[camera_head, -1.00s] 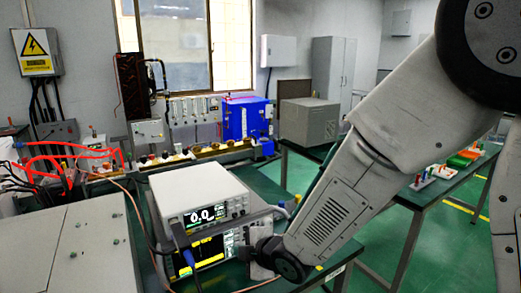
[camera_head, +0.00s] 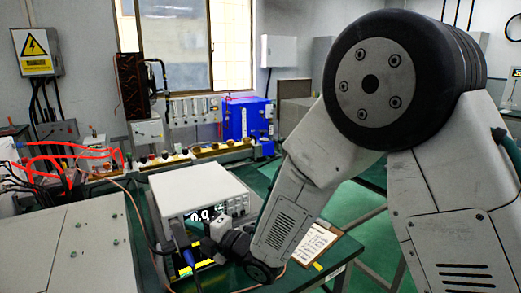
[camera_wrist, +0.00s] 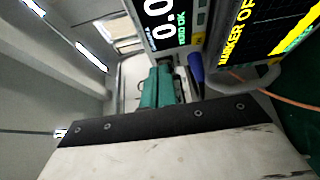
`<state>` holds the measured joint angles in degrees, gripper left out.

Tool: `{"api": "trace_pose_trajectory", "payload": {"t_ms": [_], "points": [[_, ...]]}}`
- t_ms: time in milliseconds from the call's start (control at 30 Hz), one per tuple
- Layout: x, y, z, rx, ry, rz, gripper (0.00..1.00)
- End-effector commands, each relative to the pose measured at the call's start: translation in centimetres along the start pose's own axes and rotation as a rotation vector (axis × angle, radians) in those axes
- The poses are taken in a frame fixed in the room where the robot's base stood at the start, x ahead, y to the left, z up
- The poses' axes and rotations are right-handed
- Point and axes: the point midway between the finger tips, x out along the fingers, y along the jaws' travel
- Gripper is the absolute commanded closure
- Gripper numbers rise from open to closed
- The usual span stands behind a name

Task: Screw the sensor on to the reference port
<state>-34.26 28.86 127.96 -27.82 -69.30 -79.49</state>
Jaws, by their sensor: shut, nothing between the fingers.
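A white meter (camera_head: 185,187) with a lit display reading about 0.0 stands on a second instrument, whose dark screen with yellow marks (camera_head: 203,264) is partly hidden by my arm. In the wrist view the meter's display (camera_wrist: 161,25) and the yellow-marked screen (camera_wrist: 250,30) show close up. A blue cylindrical part (camera_wrist: 195,68) sits at the instruments' front; I cannot tell whether it is the sensor. The reference port cannot be made out clearly. My gripper (camera_wrist: 160,82), with teal fingers, is shut and empty in front of the meter. My wrist partly covers the display in the head view.
A clipboard (camera_head: 309,244) lies on the green bench to the right of my forearm. A large grey box (camera_head: 70,240) is at the left. An orange cable (camera_wrist: 265,92) crosses in front of the lower instrument. A blue unit (camera_head: 246,118) stands behind.

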Motion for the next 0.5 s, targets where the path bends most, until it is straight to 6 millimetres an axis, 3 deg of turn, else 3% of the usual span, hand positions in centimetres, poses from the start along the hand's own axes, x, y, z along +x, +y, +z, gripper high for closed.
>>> {"api": "trace_pose_trajectory", "payload": {"t_ms": [200,500], "points": [[1.23,0.03,0.69,0.001,0.0,0.0,1.0],[1.37,0.01,0.76,0.001,0.0,0.0,1.0]]}}
